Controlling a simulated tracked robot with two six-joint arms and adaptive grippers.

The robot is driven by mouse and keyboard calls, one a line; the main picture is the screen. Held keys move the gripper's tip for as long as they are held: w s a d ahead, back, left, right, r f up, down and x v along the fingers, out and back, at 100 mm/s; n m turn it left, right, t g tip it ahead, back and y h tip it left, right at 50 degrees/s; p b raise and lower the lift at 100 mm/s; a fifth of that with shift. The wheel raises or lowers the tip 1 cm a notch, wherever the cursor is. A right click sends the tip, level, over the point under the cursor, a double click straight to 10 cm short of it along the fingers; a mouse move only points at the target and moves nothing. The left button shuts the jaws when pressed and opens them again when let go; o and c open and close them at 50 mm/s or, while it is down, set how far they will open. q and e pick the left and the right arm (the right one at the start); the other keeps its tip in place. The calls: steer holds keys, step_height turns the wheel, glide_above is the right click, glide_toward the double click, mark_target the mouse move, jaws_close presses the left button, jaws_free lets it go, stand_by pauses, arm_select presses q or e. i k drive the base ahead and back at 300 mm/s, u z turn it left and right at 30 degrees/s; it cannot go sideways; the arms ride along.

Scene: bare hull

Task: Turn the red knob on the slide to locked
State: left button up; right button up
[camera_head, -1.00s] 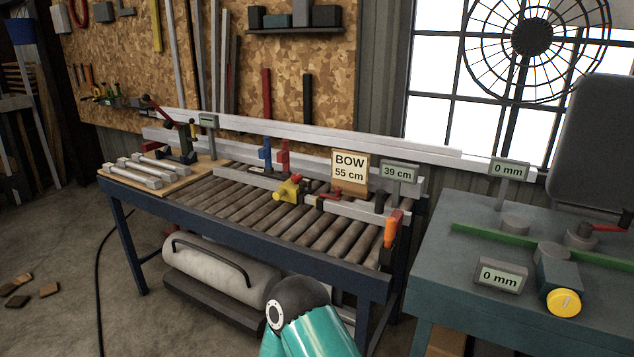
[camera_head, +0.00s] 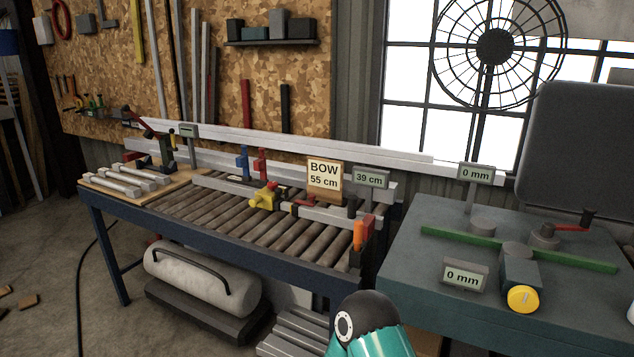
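A pale metal slide (camera_head: 332,215) lies across the roller table in the middle of the camera_head view. A small red part (camera_head: 302,203), which may be the red knob, sits on it, right of a yellow clamp-like piece (camera_head: 265,197). It is too small to tell which way it is turned. A dark block and an orange handle (camera_head: 359,235) are at the slide's right end. A display (camera_head: 370,178) reading 39 cm stands behind, beside a sign (camera_head: 324,174) reading BOW 55 cm. Neither gripper shows; only a teal and black link of my arm is at the bottom.
A grey-green bench (camera_head: 420,275) at right carries a green bar (camera_head: 460,238), a red lever (camera_head: 572,227), a yellow knob (camera_head: 523,299) and two 0 mm displays. A wooden board (camera_head: 110,203) with metal bars lies at the table's left end. Floor at left is mostly clear.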

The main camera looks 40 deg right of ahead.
mark_target(271, 185)
steer(key=z, duration=0.5)
steer(key=i, duration=1)
